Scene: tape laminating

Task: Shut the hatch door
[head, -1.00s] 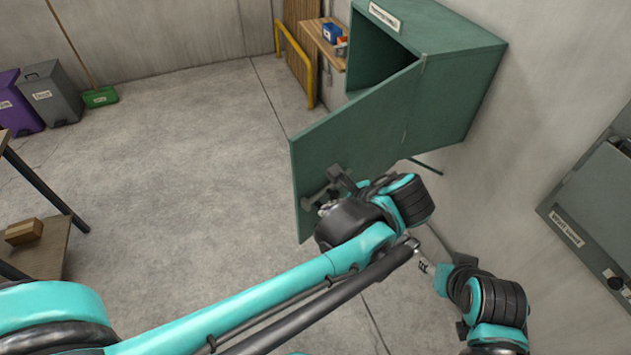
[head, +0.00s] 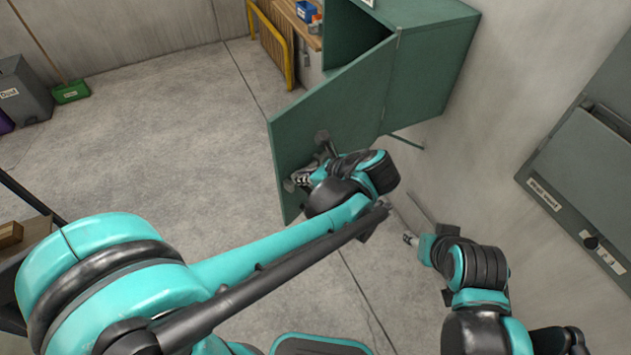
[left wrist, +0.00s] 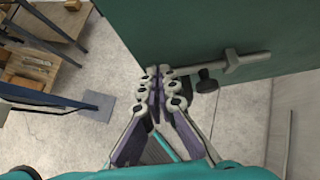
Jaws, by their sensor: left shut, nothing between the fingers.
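The green hatch door (head: 330,115) stands open, swung out from the green wall cabinet (head: 430,75), whose dark inside shows behind it. A grey latch handle (head: 323,143) sits on the door's outer face; it also shows in the left wrist view (left wrist: 235,65). My left gripper (head: 292,183) is at the door's outer face near its lower free edge, just beside the latch. In the left wrist view my left gripper (left wrist: 155,75) has its fingers together with nothing between them; whether the tips touch the door I cannot tell. My right gripper (head: 408,238) is low near the wall, away from the door.
A grey wall box (head: 600,170) is on the right wall. A yellow rail (head: 273,50) and a shelf with small boxes (head: 306,12) stand behind the cabinet. Grey bins (head: 25,90) and a table are at left. The floor left of the door is clear.

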